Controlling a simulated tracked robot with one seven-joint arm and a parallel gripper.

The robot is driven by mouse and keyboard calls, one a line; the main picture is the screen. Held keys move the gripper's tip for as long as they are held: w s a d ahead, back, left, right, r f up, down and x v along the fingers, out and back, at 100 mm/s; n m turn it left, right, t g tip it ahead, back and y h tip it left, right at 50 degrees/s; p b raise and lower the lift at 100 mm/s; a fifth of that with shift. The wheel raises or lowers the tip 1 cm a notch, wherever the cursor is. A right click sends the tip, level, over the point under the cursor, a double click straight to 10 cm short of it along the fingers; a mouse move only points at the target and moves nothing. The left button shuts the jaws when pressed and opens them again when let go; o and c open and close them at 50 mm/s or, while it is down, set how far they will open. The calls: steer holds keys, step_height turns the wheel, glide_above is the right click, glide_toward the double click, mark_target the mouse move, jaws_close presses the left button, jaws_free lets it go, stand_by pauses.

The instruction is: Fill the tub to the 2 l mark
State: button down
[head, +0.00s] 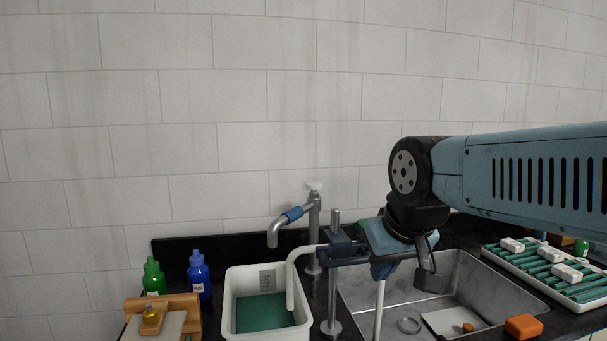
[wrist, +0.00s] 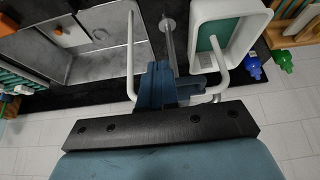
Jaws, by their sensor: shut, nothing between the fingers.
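The white tub (head: 231,303) stands left of the sink, with green liquid (head: 265,314) low in it and a dark scale (head: 268,279) on its inner back wall. Its rim also shows in the wrist view (wrist: 262,35). A white bent tube (head: 291,290) hangs with one leg in the tub and the other (head: 379,312) over the sink, near a stand (head: 331,300) with a clamp. The tap (head: 313,225) has a blue sleeve; its spout ends above the tub's back area. My gripper (head: 382,268) is shut and empty, beside the clamp and tube. The wrist view (wrist: 157,88) shows it close to them.
The metal sink (head: 490,275) holds a white plate and a ring. An orange block (head: 524,326) lies on its front edge. A tray (head: 570,295) of green and white pieces is at right. Blue (head: 199,277) and green (head: 153,276) bottles and a wooden rack (head: 190,312) stand at left.

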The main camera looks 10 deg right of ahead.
step_height(320, 180, up, 19)
steer(key=g, duration=0.5)
glide_above(314, 184)
steer(key=shift+a+r, duration=0.1)
steer(key=shift+r, duration=0.05)
steer(key=f, duration=1.4)
steer(key=shift+w, duration=0.2)
